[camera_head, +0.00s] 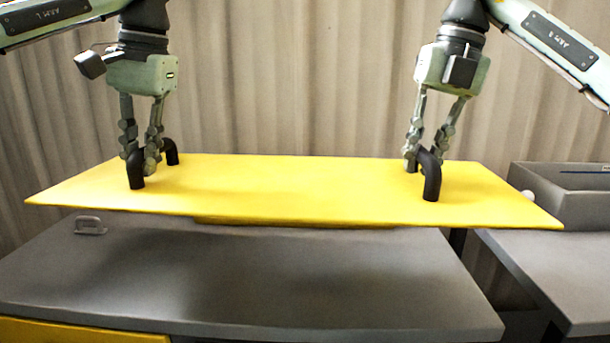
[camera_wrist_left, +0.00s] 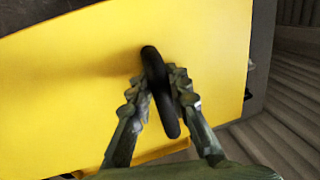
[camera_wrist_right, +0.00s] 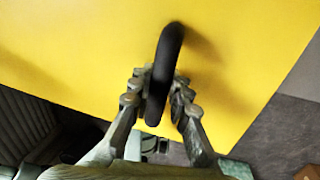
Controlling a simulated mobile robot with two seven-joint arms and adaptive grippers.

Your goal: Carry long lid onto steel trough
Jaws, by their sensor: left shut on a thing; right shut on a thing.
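The long yellow lid (camera_head: 290,185) is held up roughly level above a grey worktop, with two black arched handles. My left gripper (camera_head: 142,165) is shut on the left handle (camera_head: 137,180); the left wrist view shows this handle (camera_wrist_left: 158,75) between its fingers. My right gripper (camera_head: 422,160) is shut on the right handle (camera_head: 432,185), also seen between the fingers in the right wrist view (camera_wrist_right: 165,65). A grey open-topped box (camera_head: 565,205) at the right edge may be the steel trough; it is cut off by the frame, so I cannot be sure.
The grey worktop (camera_head: 240,285) below the lid looks mostly bare, with a small metal handle (camera_head: 90,225) at its back left. A yellow panel (camera_head: 80,332) shows at the front left. A second grey surface (camera_head: 560,265) lies to the right across a gap. A beige curtain (camera_head: 300,80) hangs behind.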

